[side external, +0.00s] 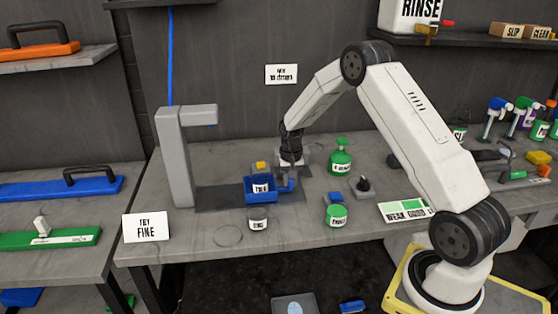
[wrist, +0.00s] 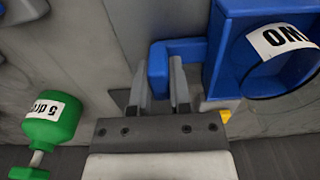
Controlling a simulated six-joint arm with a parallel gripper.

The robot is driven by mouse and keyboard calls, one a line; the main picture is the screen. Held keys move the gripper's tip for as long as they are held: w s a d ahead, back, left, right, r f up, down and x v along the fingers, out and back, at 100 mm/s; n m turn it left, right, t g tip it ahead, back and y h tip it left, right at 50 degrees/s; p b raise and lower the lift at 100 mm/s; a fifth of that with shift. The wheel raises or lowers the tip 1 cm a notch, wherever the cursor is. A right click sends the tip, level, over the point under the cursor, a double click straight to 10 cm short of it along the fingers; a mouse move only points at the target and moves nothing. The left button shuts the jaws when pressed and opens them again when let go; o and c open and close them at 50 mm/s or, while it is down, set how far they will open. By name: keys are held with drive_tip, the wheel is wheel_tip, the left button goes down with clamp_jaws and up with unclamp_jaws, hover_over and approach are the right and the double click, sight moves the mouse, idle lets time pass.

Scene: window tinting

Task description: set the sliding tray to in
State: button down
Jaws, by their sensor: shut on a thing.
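The blue sliding tray (side external: 261,196) sits on a dark grey strip on the bench, to the right of a tall grey stand. It carries a labelled blue cup (side external: 261,185). A blue bent handle (wrist: 157,68) sticks out from the tray's side. My gripper (side external: 290,181) points down at the tray's right side. In the wrist view, the fingers of my gripper (wrist: 159,88) are on either side of the handle and shut on it. The tray's blue wall (wrist: 219,50) shows at the right there. The contact under the fingers is partly hidden.
The grey stand (side external: 174,160) has an arm with a blue tip reaching over the strip. A green bottle (side external: 340,160), a green-lidded jar (side external: 336,214), a white jar (side external: 258,218) and a black knob (side external: 364,185) stand close by.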

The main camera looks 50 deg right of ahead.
sight(249, 191)
drive_tip(key=shift+w, duration=0.1)
drive_tip(key=w+a, duration=0.9)
drive_tip(key=shift+w+r, duration=0.1)
drive_tip(key=shift+a, duration=0.1)
drive_tip(key=c, duration=0.7)
unclamp_jaws()
drive_tip(key=shift+o, duration=0.7)
wheel_tip(249, 191, up, 8)
